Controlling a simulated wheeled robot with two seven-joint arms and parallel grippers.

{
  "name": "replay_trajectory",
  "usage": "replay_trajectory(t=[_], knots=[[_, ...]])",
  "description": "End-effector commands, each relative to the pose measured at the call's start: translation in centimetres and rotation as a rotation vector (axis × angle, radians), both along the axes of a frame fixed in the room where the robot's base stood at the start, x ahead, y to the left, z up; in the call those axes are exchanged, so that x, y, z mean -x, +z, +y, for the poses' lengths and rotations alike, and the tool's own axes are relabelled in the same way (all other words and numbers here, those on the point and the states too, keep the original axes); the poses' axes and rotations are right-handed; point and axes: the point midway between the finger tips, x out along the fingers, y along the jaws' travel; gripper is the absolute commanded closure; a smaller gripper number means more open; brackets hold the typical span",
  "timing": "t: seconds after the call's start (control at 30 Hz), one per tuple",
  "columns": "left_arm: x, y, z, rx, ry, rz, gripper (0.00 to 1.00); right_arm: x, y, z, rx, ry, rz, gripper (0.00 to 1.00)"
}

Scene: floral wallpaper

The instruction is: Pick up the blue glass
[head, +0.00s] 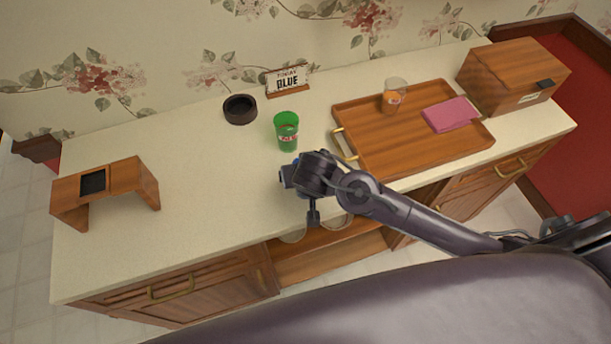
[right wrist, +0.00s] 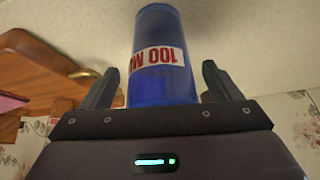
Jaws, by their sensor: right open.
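The blue glass (right wrist: 165,85) fills the middle of the right wrist view, with a white label and red lettering reading "100 M…". My right gripper (right wrist: 158,73) is open, with one finger on each side of the glass. A gap shows beside each finger, so the jaws are not closed on it. In the head view my right gripper (head: 297,179) is over the front part of the counter and hides nearly all of the blue glass. My left gripper is not in view.
A green glass (head: 286,126) stands just behind my right gripper. A wooden tray (head: 410,150) to the right holds a clear glass (head: 395,91) and a pink cloth (head: 450,115). A dark round bowl (head: 240,110) and a "BLUE" sign (head: 288,82) stand behind. The left counter is clear beside a wooden stand (head: 125,178).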

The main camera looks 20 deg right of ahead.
Motion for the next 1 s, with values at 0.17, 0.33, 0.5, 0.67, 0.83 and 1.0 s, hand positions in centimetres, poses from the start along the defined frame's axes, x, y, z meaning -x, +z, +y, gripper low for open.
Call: replay_trajectory(t=[0.17,0.33,0.5,0.67,0.83,1.0], knots=[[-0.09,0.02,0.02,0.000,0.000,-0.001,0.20,-0.17,-0.24,-0.01,0.000,0.001,-0.001,0.16],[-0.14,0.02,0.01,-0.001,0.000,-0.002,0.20,-0.15,-0.23,0.00,0.000,0.001,-0.001,0.28],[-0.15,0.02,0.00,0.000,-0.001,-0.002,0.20,-0.14,-0.22,0.00,0.000,0.001,-0.001,0.50],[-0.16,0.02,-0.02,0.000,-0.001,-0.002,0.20,-0.14,-0.22,0.00,0.000,0.001,-0.001,0.71],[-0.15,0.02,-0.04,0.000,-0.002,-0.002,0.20,-0.17,-0.15,0.01,-0.001,0.001,-0.002,0.71],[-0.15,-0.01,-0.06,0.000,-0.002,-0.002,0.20,-0.17,0.26,0.10,-0.003,0.001,-0.002,0.71]])
